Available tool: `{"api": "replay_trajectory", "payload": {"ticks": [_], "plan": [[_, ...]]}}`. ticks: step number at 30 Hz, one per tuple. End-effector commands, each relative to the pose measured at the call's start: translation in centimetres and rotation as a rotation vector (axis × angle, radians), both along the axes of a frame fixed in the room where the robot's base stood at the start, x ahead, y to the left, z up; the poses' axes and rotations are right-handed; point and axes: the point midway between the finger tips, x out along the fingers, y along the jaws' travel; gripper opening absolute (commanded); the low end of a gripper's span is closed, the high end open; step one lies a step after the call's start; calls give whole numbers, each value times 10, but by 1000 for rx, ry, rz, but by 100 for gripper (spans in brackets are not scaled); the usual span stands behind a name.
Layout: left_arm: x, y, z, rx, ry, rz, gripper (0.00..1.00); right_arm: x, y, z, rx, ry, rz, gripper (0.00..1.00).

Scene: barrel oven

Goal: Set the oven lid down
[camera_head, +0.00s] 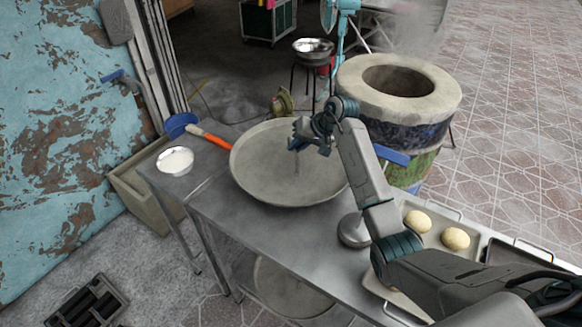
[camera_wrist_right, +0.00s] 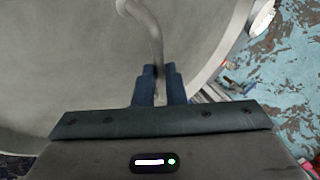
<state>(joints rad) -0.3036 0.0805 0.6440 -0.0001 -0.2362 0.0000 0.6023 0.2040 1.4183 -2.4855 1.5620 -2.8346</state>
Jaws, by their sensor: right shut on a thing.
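The oven lid (camera_head: 265,180) is a wide grey round disc with a raised rim, over the left part of the metal table (camera_head: 215,205). In the head view I cannot tell whether it touches the tabletop or hangs just above it. My right gripper (camera_head: 298,143) is above the lid's middle, shut on its handle. In the right wrist view the blue fingers (camera_wrist_right: 159,88) close around the curved rod handle (camera_wrist_right: 148,25), with the lid (camera_wrist_right: 70,60) behind. The barrel oven (camera_head: 445,85) stands behind the table with its round top opening uncovered. My left gripper is not in view.
A bowl of white stuff (camera_head: 175,161) and an orange-handled tool (camera_head: 212,139) lie left of the lid. A round metal weight-like object (camera_head: 352,232) and a tray with dough balls (camera_head: 417,221) are to the right. A peeling blue wall (camera_head: 60,130) is at left.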

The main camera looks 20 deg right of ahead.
Motion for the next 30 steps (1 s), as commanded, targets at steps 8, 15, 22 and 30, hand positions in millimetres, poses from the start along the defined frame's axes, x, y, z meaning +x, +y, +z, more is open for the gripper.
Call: {"api": "replay_trajectory", "payload": {"ticks": [8, 15, 22, 30], "plan": [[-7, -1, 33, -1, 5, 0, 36, -49, 39, 0, 3, -1, 1, 0], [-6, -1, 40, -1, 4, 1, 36, -64, 51, -4, 2, -2, 0, 0], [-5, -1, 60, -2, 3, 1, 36, -68, 54, -31, 2, 2, -2, 0], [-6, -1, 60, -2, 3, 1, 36, -67, 54, -41, 1, -4, 0, 0]]}}
